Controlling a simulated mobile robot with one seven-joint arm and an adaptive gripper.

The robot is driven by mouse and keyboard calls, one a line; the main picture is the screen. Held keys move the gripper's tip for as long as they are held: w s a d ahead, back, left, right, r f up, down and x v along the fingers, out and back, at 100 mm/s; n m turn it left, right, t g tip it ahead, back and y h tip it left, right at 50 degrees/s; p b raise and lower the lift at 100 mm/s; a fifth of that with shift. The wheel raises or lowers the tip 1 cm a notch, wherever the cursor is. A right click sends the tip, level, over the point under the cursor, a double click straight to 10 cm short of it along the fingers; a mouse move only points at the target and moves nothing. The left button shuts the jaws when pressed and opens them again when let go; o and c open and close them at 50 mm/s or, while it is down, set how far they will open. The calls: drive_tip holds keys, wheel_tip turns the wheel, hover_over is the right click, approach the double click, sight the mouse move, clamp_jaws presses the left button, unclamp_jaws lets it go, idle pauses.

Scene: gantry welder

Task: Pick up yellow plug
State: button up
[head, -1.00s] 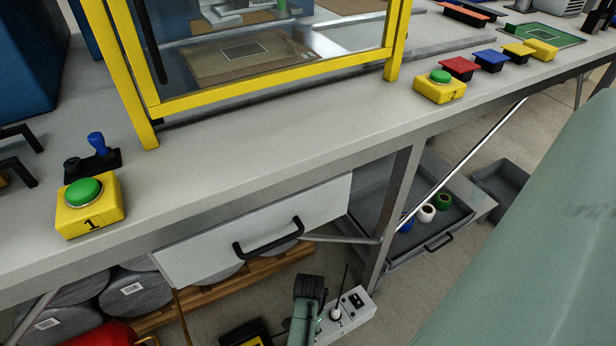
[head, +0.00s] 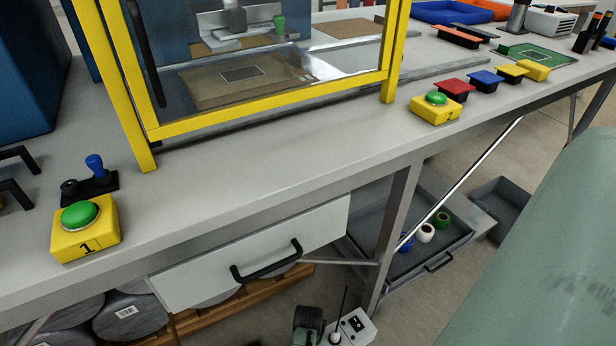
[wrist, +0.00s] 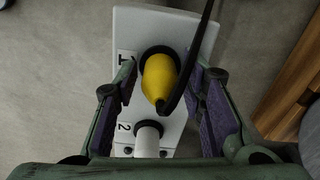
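The yellow plug (wrist: 159,78) sits in the socket marked 1 on a white box (wrist: 128,28) in the wrist view, with a black cable beside it. A white plug (wrist: 148,140) sits in the socket marked 2, nearer my palm. My gripper (wrist: 162,92) is open, with one finger on each side of the yellow plug and a visible gap on both sides. In the head view the white box (head: 357,324) shows at the bottom edge, beside part of my gripper. The yellow plug cannot be made out there.
The workbench (head: 250,165) and its drawer (head: 205,275) with a black handle are above the box. A bench leg (head: 393,225) and a grey tray (head: 400,262) with rolls are to the right. A wooden pallet (head: 215,305) with grey drums is to the left.

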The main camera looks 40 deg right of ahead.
clamp_jaws()
idle(0.4)
